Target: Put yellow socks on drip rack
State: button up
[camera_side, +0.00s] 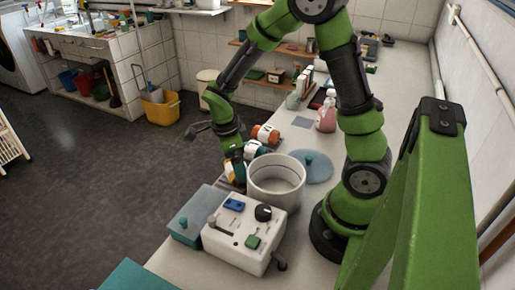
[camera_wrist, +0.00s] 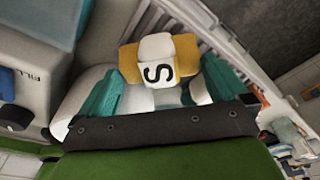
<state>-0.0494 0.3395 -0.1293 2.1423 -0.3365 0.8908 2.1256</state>
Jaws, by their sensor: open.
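The yellow socks (camera_wrist: 186,58) are a rolled bundle with a white band marked with a black S. In the wrist view they lie between and just beyond the teal fingertips of my gripper (camera_wrist: 160,72), which is open. In the side view the yellow socks (camera_side: 238,173) show low beside the white tub, below my wrist, partly hidden. The drip rack (camera_wrist: 262,82) is a white slatted frame running behind and right of the socks in the wrist view. Whether the socks rest on it, I cannot tell. In the side view the rack is mostly hidden.
A white tub (camera_side: 276,188) stands close right of my gripper. A white control box (camera_side: 243,235) with a dial stands in front. A blue-grey disc (camera_side: 314,167) lies right.

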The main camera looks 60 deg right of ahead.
aim_at(229, 166)
notch_tip(229, 166, up, 11)
jog(key=w+a, duration=0.1)
jog(key=s+a+r+n+t+y, duration=0.1)
jog(key=s+a+r+n+t, duration=0.2)
jog(key=n, duration=0.8)
jog(key=s+a+r+n+t+y, duration=0.2)
jog(key=s+r+n+t, duration=0.3)
jog(key=n, duration=0.7)
jog(key=shift+s+a+r, duration=0.55)
jog(key=shift+s+a, duration=0.1)
jog(key=shift+a, duration=0.15)
